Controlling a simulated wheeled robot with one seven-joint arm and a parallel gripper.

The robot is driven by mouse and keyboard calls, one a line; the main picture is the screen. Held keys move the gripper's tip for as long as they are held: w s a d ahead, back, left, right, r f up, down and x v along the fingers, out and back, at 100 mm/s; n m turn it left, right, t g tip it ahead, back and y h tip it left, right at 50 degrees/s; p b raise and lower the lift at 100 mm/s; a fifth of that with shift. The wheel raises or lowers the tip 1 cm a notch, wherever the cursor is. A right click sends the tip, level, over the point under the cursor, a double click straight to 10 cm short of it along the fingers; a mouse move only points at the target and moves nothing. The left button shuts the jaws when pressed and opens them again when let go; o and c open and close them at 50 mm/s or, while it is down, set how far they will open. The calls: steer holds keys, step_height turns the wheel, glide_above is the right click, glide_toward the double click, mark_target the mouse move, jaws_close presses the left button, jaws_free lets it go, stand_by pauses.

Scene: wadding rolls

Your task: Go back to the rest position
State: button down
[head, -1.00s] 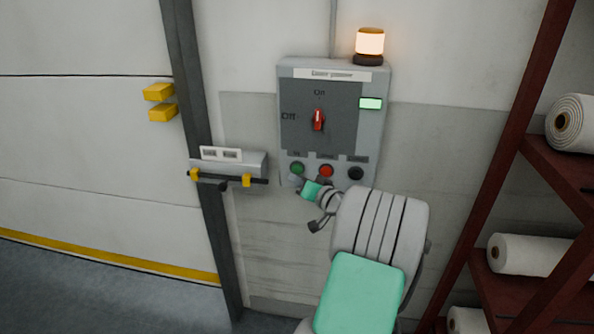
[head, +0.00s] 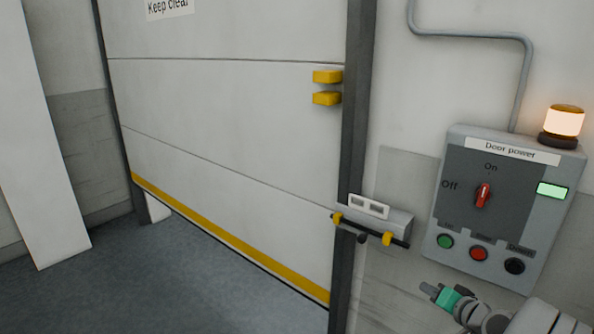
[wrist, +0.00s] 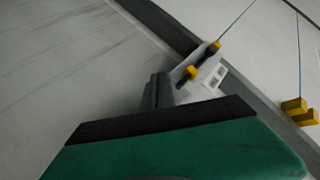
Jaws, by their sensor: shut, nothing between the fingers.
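My gripper (head: 432,290) shows at the lower right of the head view, below the door power box (head: 456,183). It is shut and empty, and appears apart from the box. In the wrist view its dark fingers (wrist: 157,92) show beyond the green housing. The box has a red rotary switch (head: 482,195) pointing up at On, a lit green display (head: 551,191), and green (head: 445,241), red (head: 478,254) and black (head: 514,266) buttons. An orange-white lamp (head: 563,122) glows on top.
A grey latch unit with yellow clips (head: 375,222) is on the wall left of the box. A large white door (head: 225,130) with a yellow stripe has a small gap under it. Yellow blocks (head: 327,87) sit at its edge. The grey floor (head: 180,285) is clear.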

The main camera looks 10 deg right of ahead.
steer(key=s+a+f+m+g+y, duration=0.1)
steer(key=s+a+f+g, duration=0.15)
steer(key=s+f, duration=0.3)
steer(key=s+a+f+g+y, duration=0.1)
steer(key=s+a+f+g, duration=0.1)
steer(key=s+f+g, duration=0.4)
steer(key=s+a+g, duration=0.4)
steer(key=s+a, duration=0.3)
steer(key=s, duration=0.4)
steer(key=w+a+r+n+t+h, duration=0.1)
steer(key=w+a+r+n, duration=0.3)
steer(key=a+r, duration=0.3)
steer(key=w+a+r+n+t, duration=0.1)
steer(key=w+a+r+n, duration=0.4)
steer(key=a, duration=0.9)
step_height(320, 180, up, 2)
steer(key=shift+t+h, duration=0.35)
steer(key=shift+h, duration=0.05)
stand_by(3.1)
